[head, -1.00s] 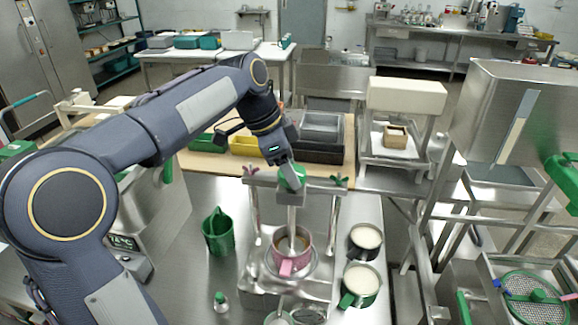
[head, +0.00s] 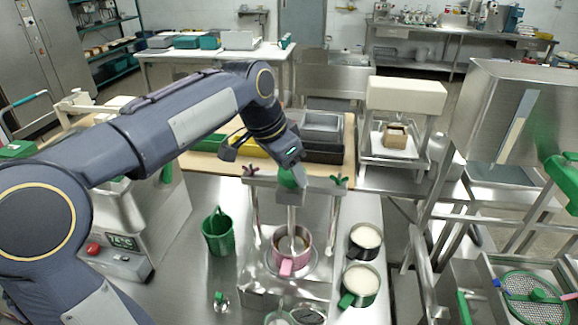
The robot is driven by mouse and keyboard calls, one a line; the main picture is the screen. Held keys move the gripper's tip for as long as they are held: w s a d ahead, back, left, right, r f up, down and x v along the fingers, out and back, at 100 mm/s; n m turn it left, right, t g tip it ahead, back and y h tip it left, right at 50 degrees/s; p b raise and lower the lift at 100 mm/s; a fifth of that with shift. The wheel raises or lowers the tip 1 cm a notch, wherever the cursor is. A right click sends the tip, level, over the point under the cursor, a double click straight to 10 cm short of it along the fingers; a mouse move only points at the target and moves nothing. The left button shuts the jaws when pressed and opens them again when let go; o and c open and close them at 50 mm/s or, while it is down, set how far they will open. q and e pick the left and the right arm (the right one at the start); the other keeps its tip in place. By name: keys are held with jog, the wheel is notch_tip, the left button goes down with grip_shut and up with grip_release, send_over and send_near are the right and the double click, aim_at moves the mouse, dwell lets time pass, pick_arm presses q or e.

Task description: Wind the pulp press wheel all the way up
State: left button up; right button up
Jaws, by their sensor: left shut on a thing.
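The pulp press (head: 322,186) stands on the steel table, with a crossbar on two posts and a vertical screw (head: 292,220) in its middle. The green press wheel (head: 290,177) is at the top of the screw, mostly covered by my left gripper (head: 291,170). My left gripper comes down from behind and is shut on the wheel. A pink pot (head: 292,259) sits under the screw, whose lower end reaches into the pot's mouth. How far the screw is raised is hard to tell. My right gripper is not in view.
Two pots of white contents, one black (head: 364,241) and one green-handled (head: 359,285), stand right of the press. A green jug (head: 217,234) stands left. A control box with a red button (head: 93,249) is further left.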

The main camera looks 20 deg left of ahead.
pick_arm(q)
jog(key=n+y, duration=0.1)
jog(key=n, duration=0.2)
jog(key=n+y, duration=0.1)
jog(key=n, duration=0.2)
jog(key=shift+d+t+p, duration=0.2)
jog(key=shift+t+p, duration=0.2)
jog(key=n+y, duration=0.1)
jog(key=n, duration=0.2)
jog(key=n+g+y, duration=0.1)
jog(key=n, duration=0.2)
jog(key=shift+d+n+y, duration=0.2)
jog(key=shift+n+y, duration=0.1)
jog(key=n+y, duration=0.1)
jog(key=n, duration=0.2)
jog(key=n+g+p, duration=0.1)
jog(key=n, duration=0.2)
jog(key=shift+w+d+n+g+y, duration=0.1)
jog(key=shift+w+n+g+y, duration=0.05)
jog(key=shift+n+g+y, duration=0.2)
jog(key=n+g+p, duration=0.1)
jog(key=n+g, duration=0.1)
jog(key=n, duration=0.3)
jog(key=shift+w+p, duration=0.15)
jog(key=shift+p, duration=0.25)
jog(key=shift+n, duration=0.35)
jog(key=o, duration=1)
jog(key=shift+y, duration=0.25)
jog(key=v, duration=0.7)
jog(key=shift+r, duration=0.4)
